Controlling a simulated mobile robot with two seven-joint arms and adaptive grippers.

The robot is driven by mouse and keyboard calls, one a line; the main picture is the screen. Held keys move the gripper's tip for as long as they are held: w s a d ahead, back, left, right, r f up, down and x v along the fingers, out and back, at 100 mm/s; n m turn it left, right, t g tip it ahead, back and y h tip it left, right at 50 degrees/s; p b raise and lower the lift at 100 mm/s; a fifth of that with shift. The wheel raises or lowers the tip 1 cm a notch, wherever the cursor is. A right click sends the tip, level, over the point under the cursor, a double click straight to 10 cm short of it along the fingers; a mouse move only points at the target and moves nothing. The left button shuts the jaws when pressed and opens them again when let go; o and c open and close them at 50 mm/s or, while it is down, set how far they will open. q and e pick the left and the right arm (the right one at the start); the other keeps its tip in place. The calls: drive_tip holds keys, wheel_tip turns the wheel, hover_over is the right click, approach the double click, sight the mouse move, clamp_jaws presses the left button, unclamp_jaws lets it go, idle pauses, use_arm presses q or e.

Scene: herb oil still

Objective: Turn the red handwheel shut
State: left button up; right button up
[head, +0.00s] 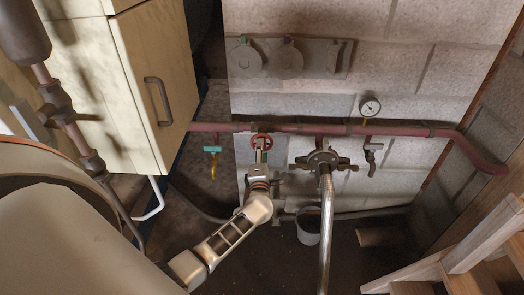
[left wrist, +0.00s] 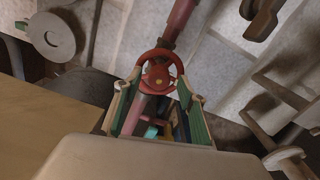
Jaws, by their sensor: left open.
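The red handwheel (head: 261,140) sits on the reddish pipe along the block wall in the head view. In the left wrist view the red handwheel (left wrist: 160,71) shows as a spoked ring with a small hub, just beyond the fingertips. My left gripper (head: 259,156) reaches up to the wheel from below in the head view. In the left wrist view my left gripper (left wrist: 158,92) is open, with one finger on each side of the wheel's near part. I cannot tell whether the fingers touch the rim. My right gripper is not in view.
A teal-handled tap (head: 212,150) hangs left of the wheel. A dark valve body (head: 322,160) with a steel pipe (head: 326,235) stands close on the right. A pressure gauge (head: 370,107), a bucket (head: 308,226), a cabinet (head: 150,85) and wooden steps (head: 470,250) surround the area.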

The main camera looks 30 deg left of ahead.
use_arm(q)
drive_tip(key=v, duration=1.1)
